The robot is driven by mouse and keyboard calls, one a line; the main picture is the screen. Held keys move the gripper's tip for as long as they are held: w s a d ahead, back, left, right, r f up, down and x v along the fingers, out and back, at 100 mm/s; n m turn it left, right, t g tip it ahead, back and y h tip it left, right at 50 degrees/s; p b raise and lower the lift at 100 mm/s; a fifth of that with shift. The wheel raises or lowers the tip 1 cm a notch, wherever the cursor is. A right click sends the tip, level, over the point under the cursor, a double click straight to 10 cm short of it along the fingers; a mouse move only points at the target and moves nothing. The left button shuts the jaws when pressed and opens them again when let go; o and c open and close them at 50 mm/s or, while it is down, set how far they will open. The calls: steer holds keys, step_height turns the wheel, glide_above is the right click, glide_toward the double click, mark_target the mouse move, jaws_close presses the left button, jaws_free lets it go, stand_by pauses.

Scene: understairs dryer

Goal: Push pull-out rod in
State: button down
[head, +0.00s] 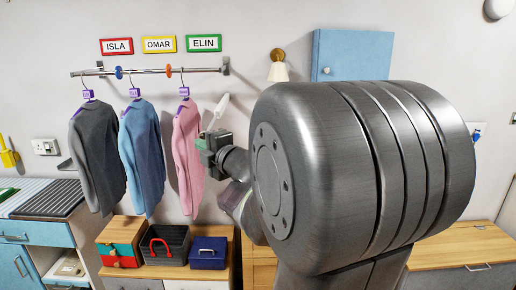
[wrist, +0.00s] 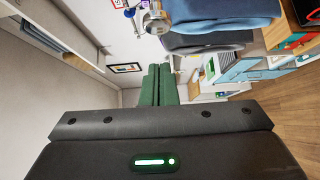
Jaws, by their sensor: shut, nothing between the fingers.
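The metal rod (head: 150,71) runs level along the wall between end brackets, with a blue and an orange ring on it. Grey, blue and pink sweaters hang from it on hangers. In the wrist view a round metal part with a blue ring, apparently of the rod (wrist: 155,19), shows at the top. My gripper (head: 208,146) is below the rod's right end, in front of or beside the pink sweater (head: 187,150); I cannot tell if it touches. In the wrist view its two green fingers (wrist: 158,68) are together with nothing between them.
Below the sweaters, a wooden unit (head: 222,266) holds a dark basket (head: 165,245) and a blue box (head: 207,253). A wall lamp (head: 278,68) and a blue cabinet (head: 349,56) are to the right. My arm hides much of the right side.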

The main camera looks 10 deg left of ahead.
steer(key=shift+w+a+p, duration=0.2)
steer(key=shift+w+p, duration=0.35)
steer(key=shift+w, duration=1.3)
